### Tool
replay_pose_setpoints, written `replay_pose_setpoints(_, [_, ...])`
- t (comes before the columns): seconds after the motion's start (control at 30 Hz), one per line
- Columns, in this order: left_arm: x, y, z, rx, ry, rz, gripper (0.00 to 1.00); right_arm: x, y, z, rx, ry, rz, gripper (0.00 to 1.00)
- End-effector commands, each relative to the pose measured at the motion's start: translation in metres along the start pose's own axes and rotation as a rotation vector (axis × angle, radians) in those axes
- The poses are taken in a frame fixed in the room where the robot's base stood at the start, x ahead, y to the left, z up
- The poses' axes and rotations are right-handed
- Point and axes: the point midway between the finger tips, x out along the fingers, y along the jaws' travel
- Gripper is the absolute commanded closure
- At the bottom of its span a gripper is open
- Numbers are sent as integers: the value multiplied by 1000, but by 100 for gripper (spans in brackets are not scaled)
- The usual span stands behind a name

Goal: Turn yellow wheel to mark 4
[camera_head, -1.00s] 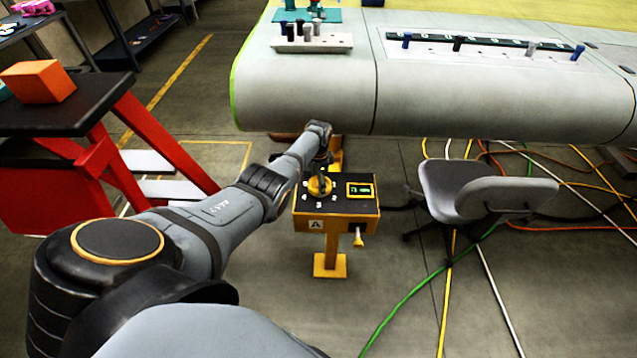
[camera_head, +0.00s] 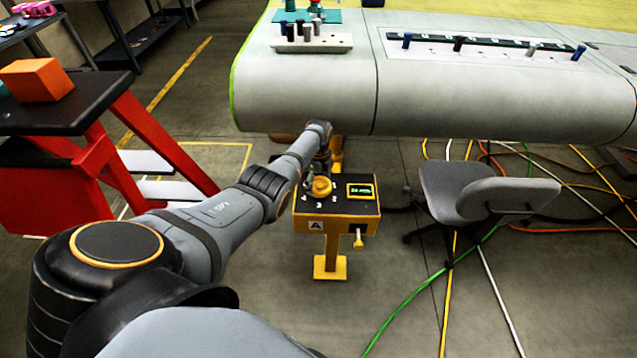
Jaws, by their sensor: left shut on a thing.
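The yellow wheel (camera_head: 320,187) sits on the dark top of a yellow control box (camera_head: 345,228) on a post. White marks stand around it; one at its front left looks like a 4 (camera_head: 304,198), but they are small. A small screen (camera_head: 360,191) with green text, too small to read, is right of the wheel. My left gripper (camera_head: 318,174) reaches over the box from the left and is shut at the back left side of the wheel, on it. Its fingertips are small and partly hidden. My right gripper is not in view.
A large pale wing (camera_head: 305,90) overhangs just behind the box. A grey chair (camera_head: 480,193) stands to the right, with cables on the floor. A red stand with a dark top (camera_head: 100,95) is at the left.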

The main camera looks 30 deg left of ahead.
Motion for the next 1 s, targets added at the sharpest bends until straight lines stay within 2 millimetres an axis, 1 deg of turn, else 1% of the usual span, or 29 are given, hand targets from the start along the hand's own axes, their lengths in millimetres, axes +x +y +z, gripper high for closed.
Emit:
replay_pose_setpoints(0.2, [0,0,0,126,1,0,52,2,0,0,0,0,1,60])
replay_pose_setpoints(0.4, [0,-1,0,194,1,0,52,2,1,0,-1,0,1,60])
replay_pose_setpoints(0.97, [0,-1,0,226,1,0,52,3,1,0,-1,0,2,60])
replay_pose_setpoints(1.0, [0,-1,0,226,1,0,19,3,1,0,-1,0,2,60])
